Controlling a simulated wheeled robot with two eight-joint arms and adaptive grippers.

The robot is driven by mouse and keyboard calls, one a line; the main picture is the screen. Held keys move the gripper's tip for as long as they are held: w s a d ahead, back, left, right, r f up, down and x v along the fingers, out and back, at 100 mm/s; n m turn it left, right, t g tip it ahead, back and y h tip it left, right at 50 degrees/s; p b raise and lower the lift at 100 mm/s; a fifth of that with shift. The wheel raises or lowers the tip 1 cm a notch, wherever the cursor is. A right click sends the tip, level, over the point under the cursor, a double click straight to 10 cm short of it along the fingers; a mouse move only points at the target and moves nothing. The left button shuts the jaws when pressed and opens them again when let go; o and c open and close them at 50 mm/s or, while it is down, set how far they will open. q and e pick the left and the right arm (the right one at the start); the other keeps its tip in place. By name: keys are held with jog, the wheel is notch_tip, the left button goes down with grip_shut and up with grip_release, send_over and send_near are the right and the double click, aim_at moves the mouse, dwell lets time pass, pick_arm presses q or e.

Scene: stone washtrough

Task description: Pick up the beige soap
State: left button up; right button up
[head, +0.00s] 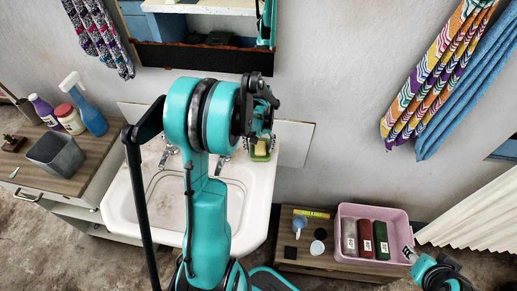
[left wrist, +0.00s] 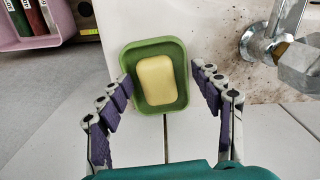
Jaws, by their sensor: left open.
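The beige soap (left wrist: 156,80) lies in a green soap dish (left wrist: 181,62) on the white sink ledge. In the left wrist view, my left gripper (left wrist: 162,78) is open, one finger on each side of the dish and soap. The fingers appear apart from the soap; their height above it is hard to judge. In the head view, the left gripper (head: 262,136) is by the sink's back right corner, with the soap and dish (head: 260,157) partly hidden below it. My right gripper (head: 411,256) shows small at the lower right, its jaws unclear.
A metal tap (left wrist: 265,45) stands right of the dish in the wrist view. The sink (head: 120,200) has a mirror cabinet above. A pink bin (head: 376,212) with bottles stands at right. A wooden counter (head: 85,160) with bottles and a grey tub (head: 55,153) is at left.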

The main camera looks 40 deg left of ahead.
pick_arm(q)
jog(key=r+p, duration=0.1)
jog(key=r, duration=0.2)
jog(key=r+p, duration=0.2)
jog(key=r, duration=0.1)
jog(key=shift+w+d+r, duration=0.1)
jog(key=shift+d+r, duration=0.1)
jog(key=shift+r, duration=0.15)
jog(key=shift+o, duration=0.7)
jog(key=shift+r, duration=0.5)
jog(key=r+m+p, duration=0.1)
jog(key=m, duration=0.3)
jog(key=m+h, duration=0.1)
jog(key=m, duration=1.3)
send_over(261, 146)
jog(key=shift+t, duration=0.4)
jog(key=f, duration=0.4)
jog(key=shift+s+a+f+b, duration=0.15)
jog(key=shift+s+a+b, duration=0.1)
jog(key=shift+a+b, duration=0.05)
jog(key=f+b, duration=0.2)
jog(key=f, duration=0.3)
jog(key=shift+d+f, duration=0.1)
jog(key=shift+d, duration=0.1)
jog(key=c, duration=1)
